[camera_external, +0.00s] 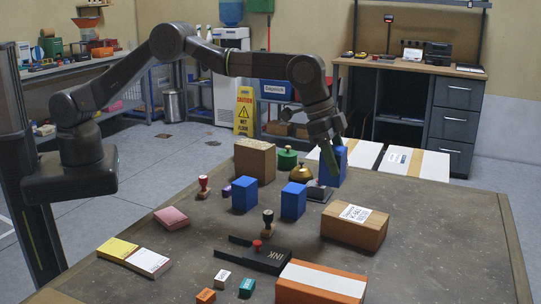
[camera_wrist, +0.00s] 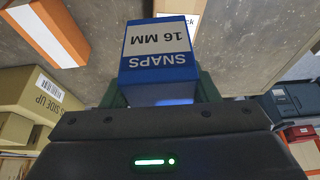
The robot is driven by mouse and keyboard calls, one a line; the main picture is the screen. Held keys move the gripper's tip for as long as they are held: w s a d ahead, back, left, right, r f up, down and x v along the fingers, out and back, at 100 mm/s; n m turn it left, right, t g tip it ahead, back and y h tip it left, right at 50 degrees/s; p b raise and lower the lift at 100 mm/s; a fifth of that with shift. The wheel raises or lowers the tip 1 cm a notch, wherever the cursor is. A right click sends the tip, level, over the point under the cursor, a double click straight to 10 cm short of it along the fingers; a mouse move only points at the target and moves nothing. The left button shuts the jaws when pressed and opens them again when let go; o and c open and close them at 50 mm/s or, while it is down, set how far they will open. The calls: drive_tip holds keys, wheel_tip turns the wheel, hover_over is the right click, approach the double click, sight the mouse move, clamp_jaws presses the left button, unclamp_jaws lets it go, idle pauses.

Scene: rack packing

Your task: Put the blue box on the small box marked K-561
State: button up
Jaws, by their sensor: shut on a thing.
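My gripper (camera_external: 328,152) is at the far right part of the table, shut on a blue box (camera_external: 337,168). In the wrist view, the held blue box (camera_wrist: 158,77) has a white label reading "SNAPS 16 MM", upside down in the picture, between my green fingers. I cannot tell whether its underside touches anything. Two other blue boxes, one on the left (camera_external: 245,195) and one on the right (camera_external: 293,201), stand mid-table. Small white (camera_external: 222,278), teal (camera_external: 247,287) and orange (camera_external: 205,296) boxes lie at the front. No K-561 mark is readable.
A brass bell (camera_external: 302,173), a tall cardboard box (camera_external: 255,161) and a green round object (camera_external: 287,158) stand near the held box. A labelled carton (camera_external: 354,228), an orange-and-white box (camera_external: 320,284), a black INK holder (camera_external: 255,256) and stamps occupy the front. The table's right side is clear.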

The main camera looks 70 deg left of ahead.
wheel_tip(320, 180, down, 9)
drive_tip(key=shift+r+p, duration=0.15)
drive_tip(key=shift+p, duration=0.65)
drive_tip(key=shift+f, duration=0.25)
drive_tip(key=o, duration=1.1)
drive_tip(key=shift+r, duration=0.1)
drive_tip(key=shift+c, duration=0.2)
drive_tip(key=shift+r, duration=0.25)
drive_tip(key=b+v, duration=0.2)
drive_tip(key=v, duration=1)
drive_tip(key=shift+f, duration=0.15)
